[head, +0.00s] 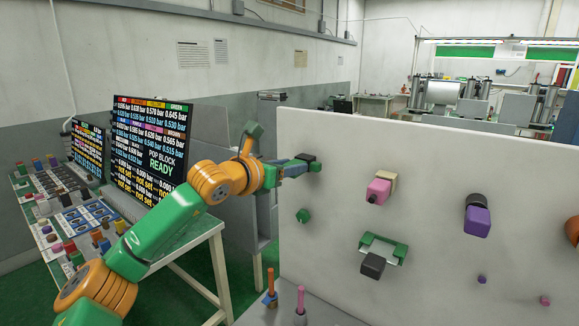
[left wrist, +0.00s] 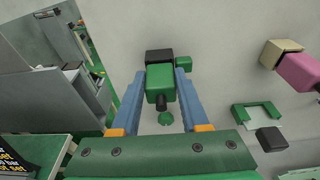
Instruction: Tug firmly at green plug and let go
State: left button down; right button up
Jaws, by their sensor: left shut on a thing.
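The green plug (left wrist: 159,78) is a green block with a black nub, between the two blue fingers of my left gripper (left wrist: 165,82) in the left wrist view. My left gripper (head: 300,167) is shut on it at the white panel's upper left. A black block (left wrist: 159,56) sits directly behind the plug, with a small green block (left wrist: 184,64) to its right. In the head view the fingers mostly hide the plug, and the black block (head: 307,158) shows above them. Whether the plug is fully seated cannot be told. My right gripper is not in view.
The white panel (head: 430,150) also bears a pink block (head: 378,190), a purple block (head: 477,221), a green bracket (head: 393,248) with a dark block and a small green knob (head: 303,215). A display (head: 151,145) and a table with several small parts stand left.

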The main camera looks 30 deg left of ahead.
pick_arm(q)
jog(key=shift+f+b, duration=0.15)
jog(key=shift+b, duration=0.15)
dwell(0.5)
jog(key=shift+c, duration=1.7)
grip_release()
jog(key=b+v, duration=0.4)
jog(key=v, duration=0.3)
